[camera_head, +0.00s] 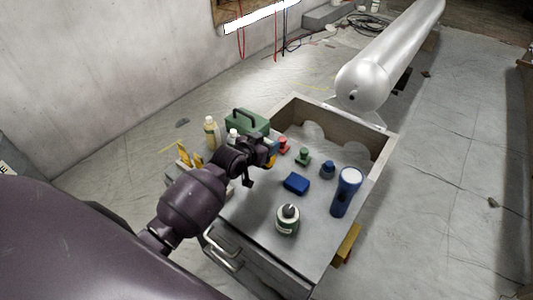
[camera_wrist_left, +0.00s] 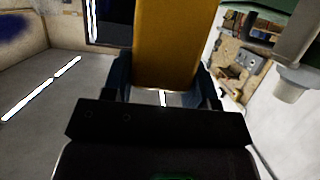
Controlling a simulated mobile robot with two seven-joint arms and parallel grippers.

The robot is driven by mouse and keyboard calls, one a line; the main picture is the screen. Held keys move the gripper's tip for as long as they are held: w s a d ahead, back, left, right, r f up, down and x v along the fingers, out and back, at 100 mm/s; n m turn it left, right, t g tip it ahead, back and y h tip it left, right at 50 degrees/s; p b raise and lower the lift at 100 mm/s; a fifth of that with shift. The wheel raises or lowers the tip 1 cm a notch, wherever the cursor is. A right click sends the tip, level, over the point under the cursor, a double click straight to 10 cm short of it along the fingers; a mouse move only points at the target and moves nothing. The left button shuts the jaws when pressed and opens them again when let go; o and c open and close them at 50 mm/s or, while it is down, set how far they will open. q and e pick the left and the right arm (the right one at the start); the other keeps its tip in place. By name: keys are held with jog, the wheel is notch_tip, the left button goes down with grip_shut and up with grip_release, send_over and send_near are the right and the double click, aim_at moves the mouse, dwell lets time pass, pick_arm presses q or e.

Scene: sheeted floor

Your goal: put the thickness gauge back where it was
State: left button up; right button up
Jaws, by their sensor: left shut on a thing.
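My left gripper (camera_head: 264,152) is over the far left part of the grey drawer-like box top. It is shut on a yellow-orange item, probably the thickness gauge, of which only a small part (camera_head: 271,161) shows past the gripper. In the left wrist view the item (camera_wrist_left: 166,42) stands large and upright between the two dark fingers of the gripper (camera_wrist_left: 163,82). Its far end runs out of the picture at the top. I cannot tell whether it touches the surface below. My right gripper is not in view.
A green case (camera_head: 247,122) and bottle (camera_head: 212,133) stand left. Raised walls edge the far and right sides.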

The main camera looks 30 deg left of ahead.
pick_arm(q)
jog(key=shift+f, duration=0.35)
jog(key=shift+f+b, duration=0.45)
jog(key=shift+f, duration=1.3)
jog(key=shift+f, duration=0.1)
jog(key=o, duration=1)
